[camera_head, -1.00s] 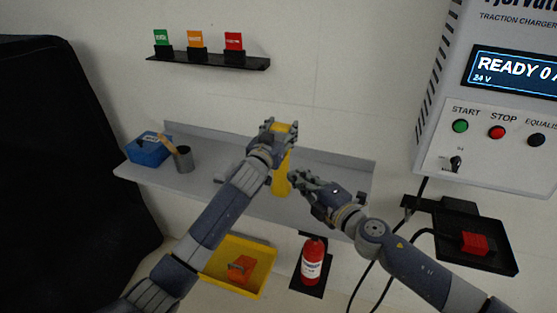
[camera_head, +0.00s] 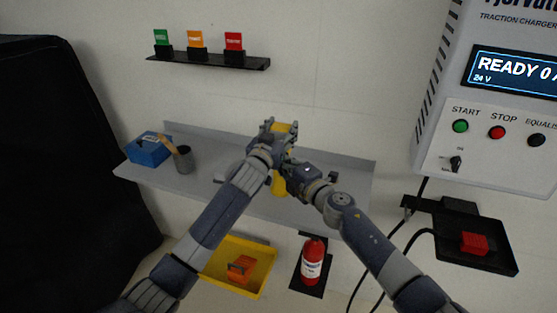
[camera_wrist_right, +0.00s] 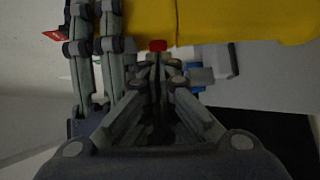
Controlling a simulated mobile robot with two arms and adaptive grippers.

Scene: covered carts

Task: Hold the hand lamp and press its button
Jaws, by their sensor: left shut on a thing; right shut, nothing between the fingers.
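The yellow hand lamp (camera_head: 279,184) stands upright over the grey shelf, partly hidden by my grippers. My left gripper (camera_head: 277,130) is shut on its upper part. My right gripper (camera_head: 287,168) is shut and empty, close against the lamp's right side. In the right wrist view the yellow lamp body (camera_wrist_right: 230,20) crosses the top. The red button (camera_wrist_right: 158,45) sits at its lower edge, right at the tips of my right gripper (camera_wrist_right: 156,60). I cannot tell whether the tips touch or press it. My left gripper's fingers also show at the left there.
The grey shelf (camera_head: 330,170) carries a blue box (camera_head: 149,150) and a grey cup (camera_head: 184,160) at the left. Below are a yellow bin (camera_head: 222,254) and a red extinguisher (camera_head: 313,262). The charger (camera_head: 500,120) and a black tray (camera_head: 497,261) are at the right.

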